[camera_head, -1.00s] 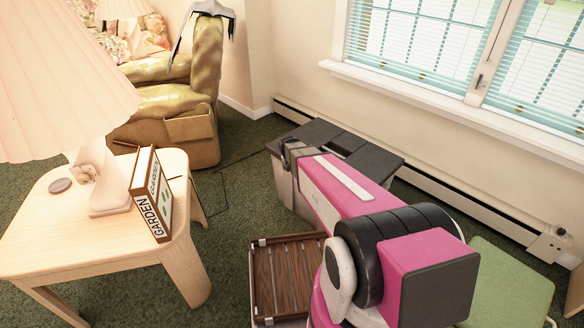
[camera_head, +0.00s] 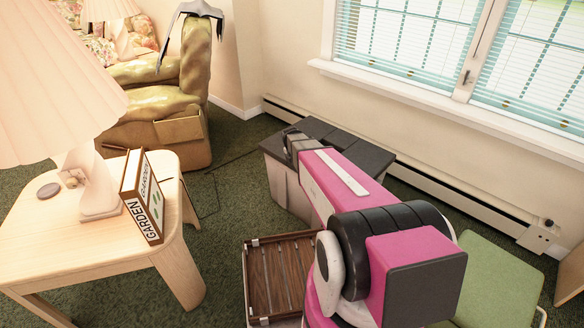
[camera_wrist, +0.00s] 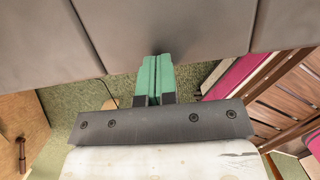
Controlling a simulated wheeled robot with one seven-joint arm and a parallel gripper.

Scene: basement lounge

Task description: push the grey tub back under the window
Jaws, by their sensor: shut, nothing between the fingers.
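The grey tub (camera_head: 277,182) stands on the carpet below the window (camera_head: 410,45), near the baseboard heater. It has a dark grey top (camera_head: 355,145), and my arm covers part of it. In the wrist view the tub's grey surface (camera_wrist: 190,25) fills the top of the picture. My gripper (camera_wrist: 156,62) has green fingers pressed together, with nothing between them. Its tips meet the edge of the grey surface in that view; I cannot tell whether they touch it. In the head view my wrist is over the tub's near left side, and the fingertips are hidden.
A slatted wooden tray (camera_head: 257,290) is left of my arm. A green-topped seat (camera_head: 495,280) is at right. A pale table (camera_head: 90,240) with a lamp and book (camera_head: 142,205) stands left. The heater (camera_head: 450,197) runs along the wall behind the tub. Carpet is free between armchair (camera_head: 185,75) and tub.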

